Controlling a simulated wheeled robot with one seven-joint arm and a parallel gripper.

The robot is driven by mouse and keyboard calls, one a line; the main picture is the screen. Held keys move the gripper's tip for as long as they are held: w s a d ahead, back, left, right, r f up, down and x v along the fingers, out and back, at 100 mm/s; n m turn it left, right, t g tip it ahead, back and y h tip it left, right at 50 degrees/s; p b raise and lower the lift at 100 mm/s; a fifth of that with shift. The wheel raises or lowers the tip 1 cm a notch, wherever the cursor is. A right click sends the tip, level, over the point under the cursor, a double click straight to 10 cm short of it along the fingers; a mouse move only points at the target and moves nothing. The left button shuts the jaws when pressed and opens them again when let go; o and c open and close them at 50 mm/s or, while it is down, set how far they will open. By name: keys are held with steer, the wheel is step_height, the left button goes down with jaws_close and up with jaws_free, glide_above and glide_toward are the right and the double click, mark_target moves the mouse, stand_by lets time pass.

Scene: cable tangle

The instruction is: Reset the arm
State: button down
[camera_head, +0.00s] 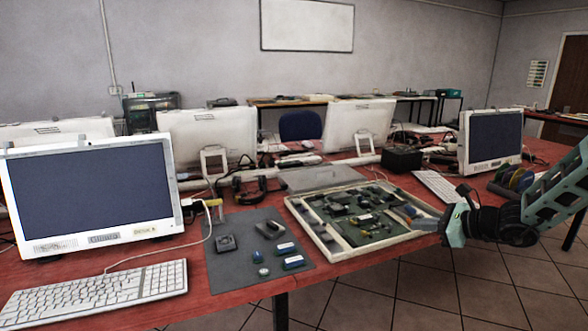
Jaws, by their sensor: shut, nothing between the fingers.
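My arm reaches in from the right edge, in front of the red table. My gripper (426,224) is at its end, pointing left over the right side of the framed circuit board (360,236). The gripper is shut and I see nothing held in it. The fingertips are small and dark against the board, so I cannot tell whether they touch it.
A grey mat (230,275) with small parts lies left of the board. A monitor (95,195) and keyboard (90,293) stand at the left. Another monitor (490,138), a keyboard (440,187) and cable spools (512,179) are at the right. Tiled floor (410,290) is open in front.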

steer(key=s+a+r+n+g+p, duration=0.1)
steer(key=s+a+r+n+g, duration=0.2)
steer(key=s+a+n, duration=0.3)
steer(key=s+a+r+n+g+h+p, duration=0.1)
steer(key=s+a+r+n+g+p, duration=0.25)
steer(key=s+a, duration=0.5)
steer(key=s+a+r+n+g+b, duration=0.1)
steer(key=s+a+r+n+g, duration=0.15)
steer(key=s+a+n, duration=0.4)
steer(key=s+r+n+h+p, duration=0.2)
steer(key=s+n+h, duration=0.2)
steer(key=s+n, duration=0.4)
steer(key=s+d+r+n+h+p, duration=0.1)
steer(key=s+r+n+h+p, duration=0.1)
steer(key=s+n, duration=0.6)
steer(key=s+h, duration=0.1)
steer(key=s, duration=0.2)
steer(key=shift+s+d+r+g+h+p, duration=0.2)
steer(key=shift+s+r+g+h+p, duration=0.1)
steer(key=shift+s+h, duration=0.1)
